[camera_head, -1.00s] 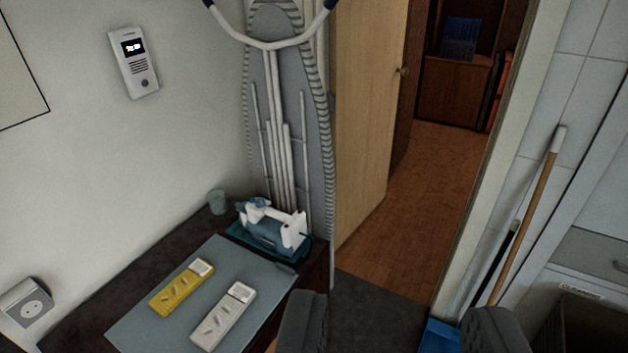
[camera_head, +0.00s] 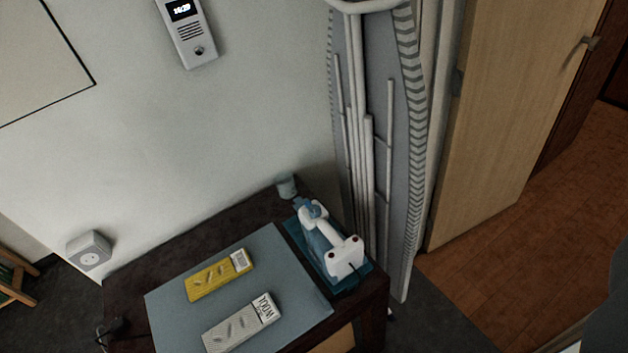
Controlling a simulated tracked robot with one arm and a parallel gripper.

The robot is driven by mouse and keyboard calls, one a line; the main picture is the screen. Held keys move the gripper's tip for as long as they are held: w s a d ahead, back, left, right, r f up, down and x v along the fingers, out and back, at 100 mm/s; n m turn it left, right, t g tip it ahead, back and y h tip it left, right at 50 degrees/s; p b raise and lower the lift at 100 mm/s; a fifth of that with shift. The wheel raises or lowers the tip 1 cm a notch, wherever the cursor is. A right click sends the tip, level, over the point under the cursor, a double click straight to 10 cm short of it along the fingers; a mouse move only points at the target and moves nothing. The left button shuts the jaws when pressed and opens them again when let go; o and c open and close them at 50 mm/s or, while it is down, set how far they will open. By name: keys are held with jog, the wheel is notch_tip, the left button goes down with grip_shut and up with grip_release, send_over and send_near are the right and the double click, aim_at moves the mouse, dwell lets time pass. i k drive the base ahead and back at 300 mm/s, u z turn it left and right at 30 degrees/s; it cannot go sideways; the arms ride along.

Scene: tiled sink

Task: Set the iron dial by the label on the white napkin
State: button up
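A white ribbed napkin (camera_head: 238,323) lies on the blue-grey mat (camera_head: 170,312). Its label (camera_head: 263,308) appears to read "WOOL". A yellow napkin (camera_head: 206,281) lies behind it with a small white label (camera_head: 239,261), too small to read. The white and blue iron (camera_head: 326,244) rests on a teal base (camera_head: 352,277) at the table's right end. Its dial cannot be made out. A dark grey part at the lower right edge seems to be a piece of my gripper (camera_head: 606,318), well right of the iron; its fingertips are not both visible.
A small cup (camera_head: 286,187) stands behind the iron. An ironing board (camera_head: 393,150) leans upright behind the table (camera_head: 192,228). A wooden door (camera_head: 500,120) stands right of it. A wall intercom (camera_head: 187,33) and a socket (camera_head: 88,250) are left. The floor before the door is clear.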

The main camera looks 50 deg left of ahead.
aim_at(315, 211)
jog(key=u, duration=0.55)
jog(key=i, duration=0.9)
jog(key=u, duration=0.75)
